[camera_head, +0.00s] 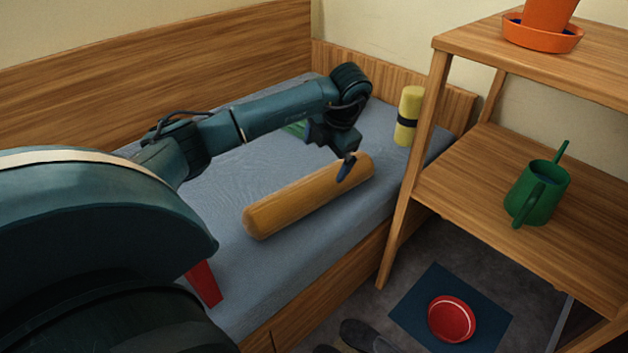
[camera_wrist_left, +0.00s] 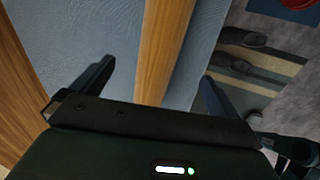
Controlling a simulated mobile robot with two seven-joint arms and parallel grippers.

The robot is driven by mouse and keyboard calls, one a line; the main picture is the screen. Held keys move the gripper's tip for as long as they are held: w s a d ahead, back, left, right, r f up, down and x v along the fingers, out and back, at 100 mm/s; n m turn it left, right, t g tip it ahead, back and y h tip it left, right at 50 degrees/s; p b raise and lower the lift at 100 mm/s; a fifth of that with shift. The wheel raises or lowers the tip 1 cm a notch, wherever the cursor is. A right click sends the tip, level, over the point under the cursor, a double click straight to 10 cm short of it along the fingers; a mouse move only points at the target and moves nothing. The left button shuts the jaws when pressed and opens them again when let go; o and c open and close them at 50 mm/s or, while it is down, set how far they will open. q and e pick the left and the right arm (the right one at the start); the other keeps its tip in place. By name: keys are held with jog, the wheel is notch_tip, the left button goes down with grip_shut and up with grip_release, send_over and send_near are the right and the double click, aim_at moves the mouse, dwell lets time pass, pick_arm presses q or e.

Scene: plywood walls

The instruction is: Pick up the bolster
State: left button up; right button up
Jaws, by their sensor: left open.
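The bolster (camera_head: 290,205), a long orange-brown cylinder, lies on the blue bed (camera_head: 285,280), slanting from lower left to upper right. My left gripper (camera_head: 346,167) is at its far right end, with one dark finger showing in front of the bolster's surface. In the left wrist view the bolster (camera_wrist_left: 165,45) runs between the two spread fingers of my left gripper (camera_wrist_left: 155,85), with a gap on each side. The gripper is open and holds nothing. My right gripper is not in view.
A yellow roll with a dark band (camera_head: 411,103) stands on the bed's far end. A wooden shelf (camera_head: 470,190) on the right carries a green watering can (camera_head: 540,200) and an orange pot (camera_head: 545,30). A red object (camera_head: 204,283) lies on the bed's near part. A red bowl (camera_head: 452,318) is on a floor mat.

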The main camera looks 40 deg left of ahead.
aim_at(315, 183)
pick_arm(q)
jog(key=b+x, duration=0.2)
jog(key=x, duration=0.5)
jog(key=shift+a+f, duration=0.1)
jog(key=shift+f, duration=0.2)
jog(key=b+x, duration=0.1)
jog(key=x, duration=0.1)
jog(key=b+x, duration=0.1)
jog(key=x, duration=0.1)
jog(key=shift+s+f+b, duration=0.15)
jog(key=shift+f+b, duration=0.25)
jog(key=shift+f, duration=0.3)
jog(key=shift+r, duration=0.1)
jog(key=c, duration=1.1)
jog(key=shift+c, duration=0.7)
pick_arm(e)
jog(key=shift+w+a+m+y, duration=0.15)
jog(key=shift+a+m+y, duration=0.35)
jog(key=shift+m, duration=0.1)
pick_arm(q)
jog(key=shift+r, duration=0.1)
